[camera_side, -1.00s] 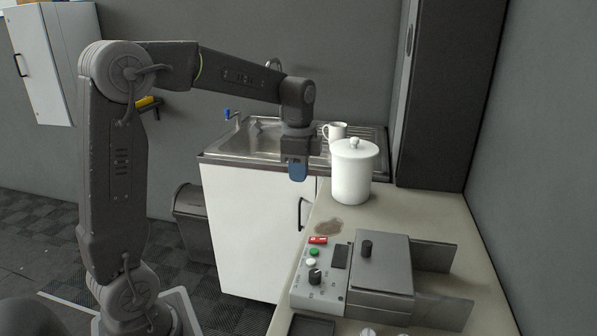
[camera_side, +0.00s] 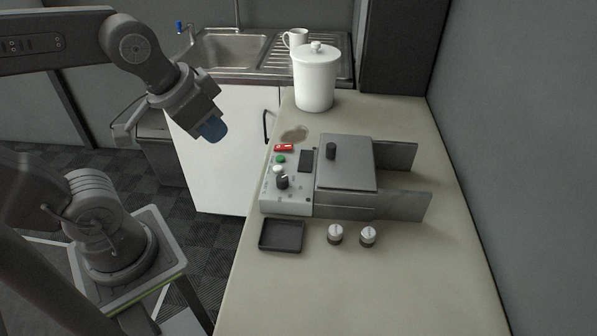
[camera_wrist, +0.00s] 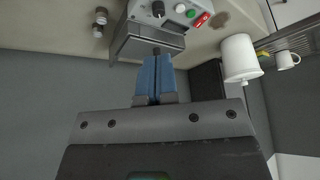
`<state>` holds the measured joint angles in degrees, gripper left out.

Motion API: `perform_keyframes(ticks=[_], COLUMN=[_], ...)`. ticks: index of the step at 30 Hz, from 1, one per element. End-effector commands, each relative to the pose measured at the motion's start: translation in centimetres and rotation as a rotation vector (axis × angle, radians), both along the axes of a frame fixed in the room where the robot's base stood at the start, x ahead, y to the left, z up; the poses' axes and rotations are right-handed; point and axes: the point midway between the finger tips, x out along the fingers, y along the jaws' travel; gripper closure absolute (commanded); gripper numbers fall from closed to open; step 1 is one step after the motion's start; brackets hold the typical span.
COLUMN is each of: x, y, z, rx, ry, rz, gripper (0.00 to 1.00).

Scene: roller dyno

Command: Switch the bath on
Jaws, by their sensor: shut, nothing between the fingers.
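The bath (camera_side: 347,163) is a grey box with a dark-knobbed lid, standing on the beige counter. Its light control panel (camera_side: 288,190) on the left side carries a red rocker switch (camera_side: 284,147), a green button (camera_side: 280,159), a white button (camera_side: 278,169), a black dial (camera_side: 282,181) and a dark display. In the wrist view the bath (camera_wrist: 150,42) is at the top, with the red switch (camera_wrist: 202,20) to its right. My gripper (camera_side: 214,131) has blue fingers, shut and empty, in the air left of the panel and clear of it. Whether the switch is lit is unclear.
A white lidded jar (camera_side: 316,80) stands behind the bath, with a mug (camera_side: 296,38) and sink (camera_side: 232,50) beyond. A black tray (camera_side: 282,236) and two small jars (camera_side: 335,234) (camera_side: 368,236) lie in front. A brown stain (camera_side: 295,134) marks the counter.

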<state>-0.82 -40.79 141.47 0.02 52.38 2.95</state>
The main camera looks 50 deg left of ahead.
Motion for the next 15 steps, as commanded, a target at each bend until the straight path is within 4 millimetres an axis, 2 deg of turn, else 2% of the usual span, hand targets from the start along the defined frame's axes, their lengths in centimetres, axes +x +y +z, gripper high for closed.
perform_keyframes(ticks=[3, 7, 11, 15], x=[-0.5, 1.1, 4.9, 9.8], y=[-0.3, 0.2, 1.4, 3.5], z=[-0.2, 0.3, 1.1, 1.1], rx=[-0.019, 0.006, 0.054, 0.087], ry=[-0.018, 0.019, 0.097, 0.18], rz=[0.022, -0.027, -0.158, -0.338], gripper=[1.0, 1.0, 1.0, 1.0])
